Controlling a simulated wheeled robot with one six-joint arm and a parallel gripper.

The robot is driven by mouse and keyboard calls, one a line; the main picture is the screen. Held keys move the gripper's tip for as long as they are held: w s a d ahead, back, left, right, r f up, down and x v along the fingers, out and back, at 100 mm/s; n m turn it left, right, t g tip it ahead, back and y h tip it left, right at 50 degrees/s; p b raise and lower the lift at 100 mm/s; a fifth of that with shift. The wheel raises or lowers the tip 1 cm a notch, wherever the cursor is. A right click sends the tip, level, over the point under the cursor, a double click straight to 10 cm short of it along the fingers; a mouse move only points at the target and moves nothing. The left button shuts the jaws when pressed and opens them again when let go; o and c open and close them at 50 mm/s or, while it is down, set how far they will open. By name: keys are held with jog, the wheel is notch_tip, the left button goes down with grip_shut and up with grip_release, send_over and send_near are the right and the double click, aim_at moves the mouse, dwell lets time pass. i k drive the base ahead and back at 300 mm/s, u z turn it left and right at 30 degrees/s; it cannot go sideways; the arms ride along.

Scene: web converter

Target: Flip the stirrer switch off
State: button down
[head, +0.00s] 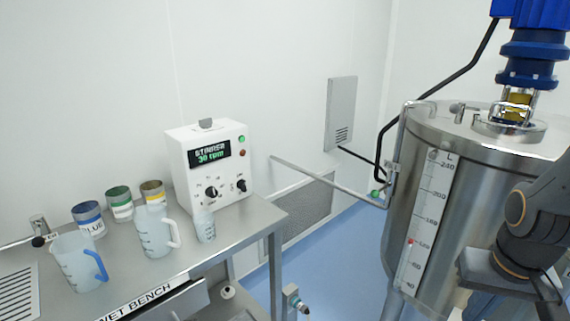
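The white stirrer control box (208,165) stands on the steel bench near the wall. Its display (210,153) is lit and reads 30 rpm under a word that looks like STIRRER. Below are a black knob (211,192) at left and a small dark switch (241,185) at right; the switch's setting is too small to read. A green light (241,139) and a red one (242,152) sit right of the display. My gripper (500,275) is partly seen at the lower right, in front of the steel tank and well away from the box. Its fingers cannot be made out.
Jugs (78,262) (155,230), a small beaker (205,225) and several paint tins (121,204) stand on the bench (245,228) before and left of the box. A steel pipe (325,180) reaches from the tank (400,235) towards the box. Blue floor (340,255) lies between bench and tank.

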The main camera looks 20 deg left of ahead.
aim_at(241, 183)
jog(key=u, duration=0.05)
jog(key=i, duration=0.9)
jog(key=u, duration=0.9)
jog(key=i, duration=0.75)
jog(key=u, duration=0.85)
jog(key=i, duration=0.25)
jog(key=u, duration=0.3)
